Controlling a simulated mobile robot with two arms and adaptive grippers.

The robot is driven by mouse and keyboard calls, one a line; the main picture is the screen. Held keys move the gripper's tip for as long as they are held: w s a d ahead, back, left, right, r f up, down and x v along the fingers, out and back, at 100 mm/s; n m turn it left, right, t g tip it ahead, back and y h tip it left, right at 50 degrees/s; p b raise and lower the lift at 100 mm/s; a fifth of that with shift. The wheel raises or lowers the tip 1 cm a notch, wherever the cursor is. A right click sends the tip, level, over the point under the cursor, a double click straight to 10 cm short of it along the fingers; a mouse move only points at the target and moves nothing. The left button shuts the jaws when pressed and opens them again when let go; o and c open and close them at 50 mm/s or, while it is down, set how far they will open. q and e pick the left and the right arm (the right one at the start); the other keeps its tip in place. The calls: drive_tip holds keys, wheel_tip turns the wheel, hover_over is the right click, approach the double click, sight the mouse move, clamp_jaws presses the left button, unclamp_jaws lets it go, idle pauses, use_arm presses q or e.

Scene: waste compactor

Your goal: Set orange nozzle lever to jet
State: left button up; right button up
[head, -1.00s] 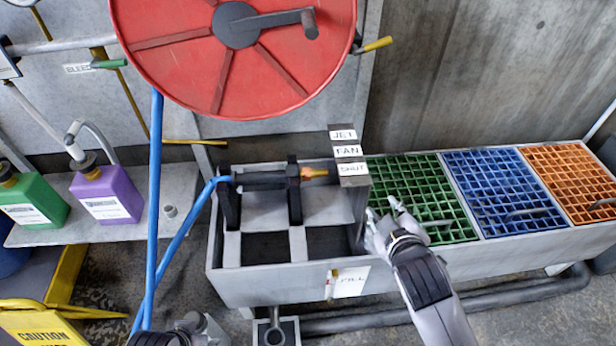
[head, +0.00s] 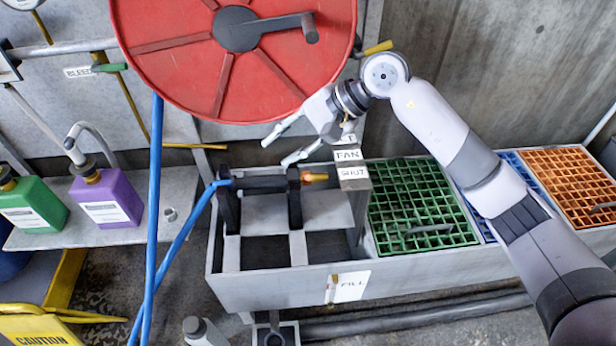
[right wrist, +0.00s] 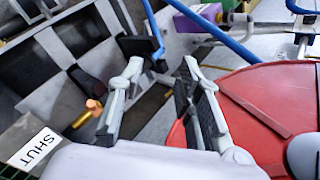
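The orange nozzle lever (head: 315,177) shows as a small orange piece at the right end of a dark nozzle (head: 262,183) held in black brackets. It is level with the SHUT label, below FAN; the JET label is mostly hidden by my right arm. My right gripper (head: 282,150) is open and empty, above the nozzle and in front of the red reel. In the right wrist view its spread fingers (right wrist: 160,66) have nothing between them, and the orange piece (right wrist: 90,110) lies left of them. Part of my left gripper (head: 198,328) shows at the bottom edge.
The red hose reel (head: 175,75) is close behind my right gripper. A blue hose (head: 153,220) hangs at left, near the purple (head: 108,200) and green (head: 35,205) bottles. The grey trough (head: 285,285) has green, blue and orange grates at right.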

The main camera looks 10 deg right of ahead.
sight(309, 176)
drive_tip(key=w+d+n+h, duration=0.25)
drive_tip(key=d+h, duration=0.25)
drive_tip(key=d, duration=0.5)
drive_tip(key=shift+m+t, duration=0.4)
drive_tip(key=shift+m, duration=0.05)
drive_tip(key=x, duration=1.1)
drive_tip(key=d+b+x, duration=0.1)
drive_tip(key=x, duration=0.5)
drive_tip(key=shift+w+f, duration=0.1)
drive_tip(key=shift+w, duration=0.15)
drive_tip(key=shift+a+f, duration=0.1)
drive_tip(key=shift+f, duration=0.3)
use_arm(q)
drive_tip(key=shift+w, duration=0.25)
drive_tip(key=shift+f, duration=0.1)
use_arm(e)
drive_tip(key=shift+c, duration=0.6)
use_arm(q)
drive_tip(key=shift+s, duration=0.1)
use_arm(e)
clamp_jaws()
